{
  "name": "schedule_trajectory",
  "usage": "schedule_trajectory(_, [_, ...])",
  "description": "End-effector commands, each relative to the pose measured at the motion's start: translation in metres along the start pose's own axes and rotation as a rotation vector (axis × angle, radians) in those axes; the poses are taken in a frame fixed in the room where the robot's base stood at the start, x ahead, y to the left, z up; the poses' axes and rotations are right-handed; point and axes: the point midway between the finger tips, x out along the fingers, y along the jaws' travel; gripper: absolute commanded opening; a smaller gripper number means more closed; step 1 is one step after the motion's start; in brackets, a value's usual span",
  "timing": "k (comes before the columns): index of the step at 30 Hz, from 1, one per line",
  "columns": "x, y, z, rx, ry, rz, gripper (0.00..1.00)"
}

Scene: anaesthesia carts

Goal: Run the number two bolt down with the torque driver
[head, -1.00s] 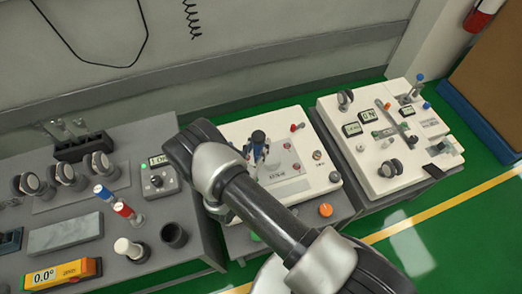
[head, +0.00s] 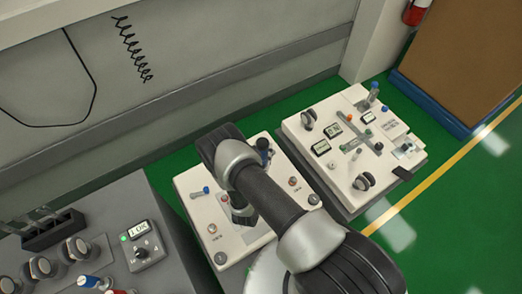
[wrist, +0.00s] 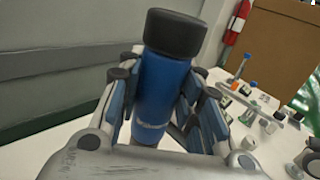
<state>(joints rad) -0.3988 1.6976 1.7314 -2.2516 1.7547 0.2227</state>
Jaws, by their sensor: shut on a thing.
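A blue cylindrical driver with a black cap (wrist: 165,85) stands roughly upright in the wrist view. My gripper (wrist: 160,118) is shut on it, with a finger on each side. In the head view the driver's dark top (head: 263,144) shows just past my arm, over the far right part of the middle white panel (head: 190,181). My arm hides most of the gripper and the driver's lower end there. Small reddish round fittings (head: 292,181) sit on the panel. Their labels are too small to read, so I cannot tell which is bolt two.
A second white panel (head: 322,185) with displays and knobs stands to the right. A grey bench (head: 100,195) with knobs and a lit display box (head: 146,250) is at left. A grey wall (head: 220,60) runs behind. Green floor lies beyond the panels.

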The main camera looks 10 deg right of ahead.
Motion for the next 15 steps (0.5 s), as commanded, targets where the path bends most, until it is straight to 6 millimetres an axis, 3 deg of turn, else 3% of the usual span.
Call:
schedule_trajectory(5, [0.0, 0.001, -0.002, 0.001, -0.002, 0.0, 0.04])
schedule_trajectory(15, [0.0, 0.001, -0.03, 0.001, -0.002, 0.0, 0.04])
